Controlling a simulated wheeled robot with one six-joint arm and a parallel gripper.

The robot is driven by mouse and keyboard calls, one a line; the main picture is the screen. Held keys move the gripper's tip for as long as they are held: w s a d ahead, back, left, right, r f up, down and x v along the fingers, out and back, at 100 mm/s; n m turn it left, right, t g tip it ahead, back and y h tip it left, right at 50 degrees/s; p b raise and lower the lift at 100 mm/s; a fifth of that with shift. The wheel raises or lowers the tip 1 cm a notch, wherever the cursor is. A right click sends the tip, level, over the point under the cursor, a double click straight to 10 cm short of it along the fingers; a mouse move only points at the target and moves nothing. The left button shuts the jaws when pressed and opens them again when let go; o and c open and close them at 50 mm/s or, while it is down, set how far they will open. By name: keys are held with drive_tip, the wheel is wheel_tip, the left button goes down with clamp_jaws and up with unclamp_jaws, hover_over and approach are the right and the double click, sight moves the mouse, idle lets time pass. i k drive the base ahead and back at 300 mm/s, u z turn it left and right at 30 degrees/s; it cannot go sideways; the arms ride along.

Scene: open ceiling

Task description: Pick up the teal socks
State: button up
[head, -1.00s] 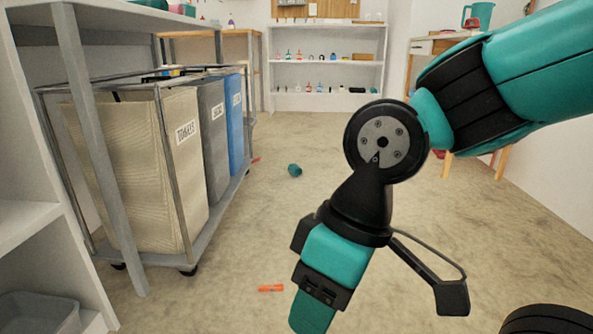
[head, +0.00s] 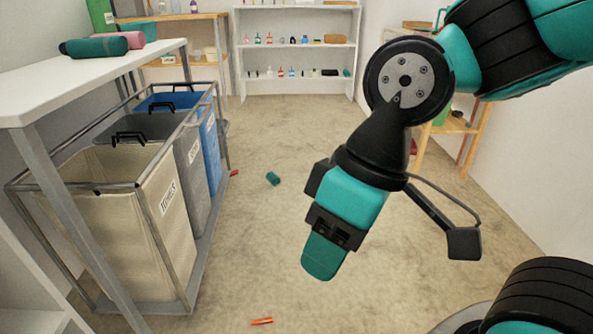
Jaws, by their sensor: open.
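A small dark teal bundle (head: 273,178) lies on the floor ahead, left of my arm; it looks like rolled socks, but it is too small to be sure. A longer dark teal roll (head: 95,46) lies on the white tabletop at the upper left, touching or close to a pink roll (head: 131,39). My gripper (head: 323,258) hangs over the floor in the middle of the view, pointing down, open and apart from both teal things. Its fingers overlap from this side, and nothing shows in it.
A wheeled laundry sorter with beige (head: 130,225), grey (head: 190,160) and blue (head: 207,130) bags stands at left, partly under the white table (head: 60,85). An orange stick (head: 261,321) and a red item (head: 234,173) lie on the floor. Shelves (head: 298,50) stand behind. The middle floor is mostly clear.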

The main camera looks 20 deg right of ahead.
sight(272, 177)
drive_tip(key=z, duration=0.8)
drive_tip(key=i, duration=1.35)
drive_tip(key=z, duration=0.35)
drive_tip(key=i, duration=1.3)
drive_tip(key=u, duration=1.05)
drive_tip(key=i, duration=0.8)
drive_tip(key=u, duration=0.6)
